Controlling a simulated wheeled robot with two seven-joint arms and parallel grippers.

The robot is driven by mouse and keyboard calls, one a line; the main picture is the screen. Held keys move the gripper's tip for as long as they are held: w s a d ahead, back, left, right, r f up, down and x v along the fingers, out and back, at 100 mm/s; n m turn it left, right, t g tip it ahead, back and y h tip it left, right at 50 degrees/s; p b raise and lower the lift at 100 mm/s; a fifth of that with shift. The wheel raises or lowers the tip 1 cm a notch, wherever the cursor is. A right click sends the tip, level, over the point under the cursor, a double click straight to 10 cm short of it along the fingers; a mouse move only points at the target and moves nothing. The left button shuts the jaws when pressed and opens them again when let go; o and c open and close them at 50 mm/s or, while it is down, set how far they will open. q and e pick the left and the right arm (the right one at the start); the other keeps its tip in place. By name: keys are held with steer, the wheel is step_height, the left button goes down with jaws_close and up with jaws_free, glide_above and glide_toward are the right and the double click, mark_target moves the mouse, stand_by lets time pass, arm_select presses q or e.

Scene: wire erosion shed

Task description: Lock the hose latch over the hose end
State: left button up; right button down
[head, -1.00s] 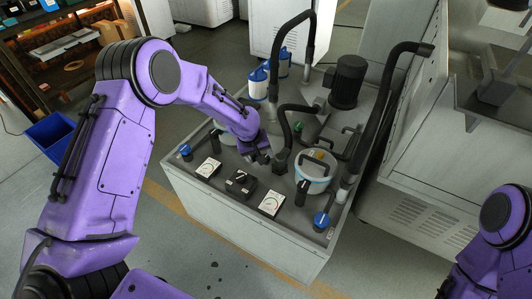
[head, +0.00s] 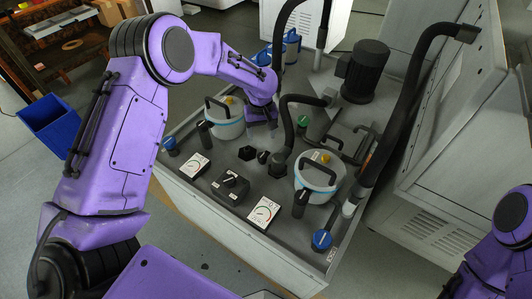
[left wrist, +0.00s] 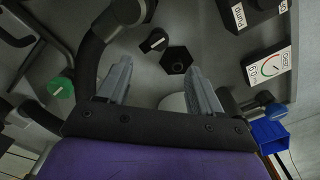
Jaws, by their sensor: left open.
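A black curved hose (head: 284,125) comes down to a dark fitting (head: 277,164) on the grey machine top. A small black lever knob with a pale mark (head: 263,157) stands just left of that fitting, with a black hexagonal piece (head: 247,153) beside it. Which of these is the hose latch I cannot tell for sure. The left wrist view also shows the marked knob (left wrist: 154,41) and the hexagonal piece (left wrist: 176,60). My left gripper (left wrist: 160,78) is open and empty, its fingers apart on the near side of both pieces. In the head view its fingers are mostly hidden. My right gripper is out of the picture.
Two white lidded pots, left (head: 224,118) and right (head: 318,178), flank the fitting. Gauges (head: 264,211), a black pump switch (head: 230,187) and a blue knob (head: 322,240) line the front. A black motor (head: 364,72) and a tall hose (head: 405,105) stand behind and right.

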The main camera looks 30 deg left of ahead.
mark_target(262, 155)
arm_select(q)
steer(key=f, duration=1.1)
steer(key=shift+w+a+f+p, duration=0.1)
steer(key=shift+w+f+p, duration=0.15)
steer(key=shift+p, duration=0.1)
steer(key=c, duration=1.1)
